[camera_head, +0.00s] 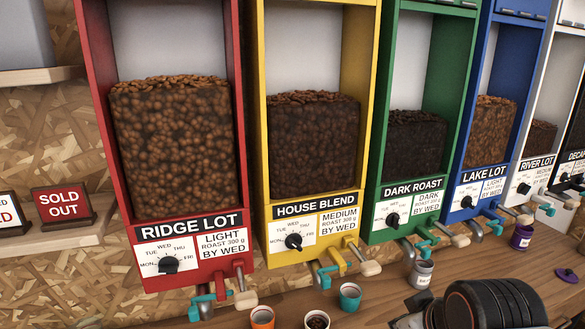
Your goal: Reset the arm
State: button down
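A dark, ribbed, rounded part of my arm (495,305) shows at the bottom right, low over the wooden counter. A smaller grey and black part sits at its left side, cut off by the lower edge. No fingertips of my gripper can be made out, so its opening and anything held are hidden. The arm part covers some of the counter's front.
Red (87,70), yellow (256,150), green (376,150) and blue bean dispensers line the back, with levers at their feet. Orange (262,318), teal (350,297), white (420,273) and purple (521,238) cups stand on the counter (385,295). A purple lid (567,275) lies right.

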jog(key=f+m, duration=0.1)
jog(key=s+f+m+b, duration=0.1)
jog(key=f+m+b, duration=0.1)
jog(key=m, duration=0.1)
jog(key=shift+s+d+f+t, duration=0.1)
jog(key=shift+s+d+t, duration=0.05)
jog(key=shift+s+t, duration=0.2)
dwell(0.5)
